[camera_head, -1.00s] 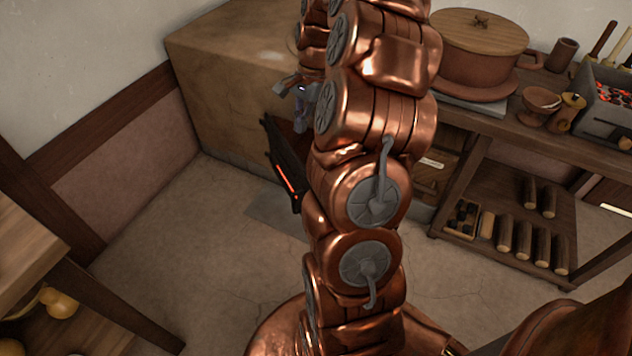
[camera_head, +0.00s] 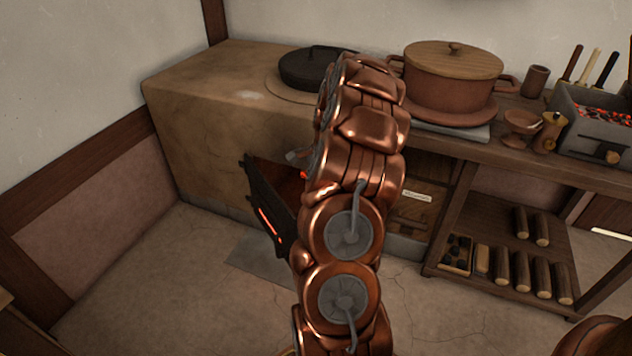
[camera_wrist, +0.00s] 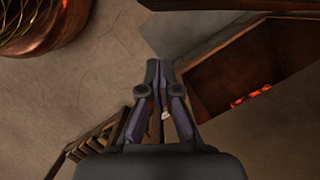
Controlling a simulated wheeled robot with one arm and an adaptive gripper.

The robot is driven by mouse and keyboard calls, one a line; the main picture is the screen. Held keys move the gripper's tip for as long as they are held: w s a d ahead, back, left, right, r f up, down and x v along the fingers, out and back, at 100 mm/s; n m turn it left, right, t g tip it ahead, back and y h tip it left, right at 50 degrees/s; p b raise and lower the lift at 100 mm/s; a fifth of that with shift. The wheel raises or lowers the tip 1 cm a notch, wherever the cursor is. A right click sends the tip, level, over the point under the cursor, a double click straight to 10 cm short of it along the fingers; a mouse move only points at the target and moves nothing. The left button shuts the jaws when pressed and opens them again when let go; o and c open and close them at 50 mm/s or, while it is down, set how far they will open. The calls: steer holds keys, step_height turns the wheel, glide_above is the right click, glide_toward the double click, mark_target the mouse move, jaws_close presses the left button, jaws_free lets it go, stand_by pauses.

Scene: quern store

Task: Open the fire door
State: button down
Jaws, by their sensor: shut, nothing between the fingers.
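The fire door (camera_head: 268,208) is a dark panel with a glowing orange slot. It stands swung out from the front of the clay stove (camera_head: 190,135), with an orange glow behind it. My arm hides part of the door and most of the stove opening. A small grey part of my gripper shows above the door in the head view. In the wrist view my gripper (camera_wrist: 154,75) is shut and empty, beside a dark-edged brown recess with glowing embers (camera_wrist: 251,97). I cannot tell whether it touches the door.
A black lidded pan (camera_head: 312,68) and a large lidded pot (camera_head: 452,82) stand on top. Right of the stove is a shelf with several logs (camera_head: 522,270). A grey plate (camera_head: 250,262) lies on the floor before the stove. The floor to the left is clear.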

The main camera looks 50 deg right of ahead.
steer(key=w+a+f+b, duration=0.1)
steer(key=a+f+b, duration=0.1)
steer(key=a+f, duration=0.2)
steer(key=shift+w+a+f+b, duration=0.2)
steer(key=shift+w+a+b, duration=0.1)
steer(key=shift+a, duration=0.15)
steer(key=shift+a, duration=0.1)
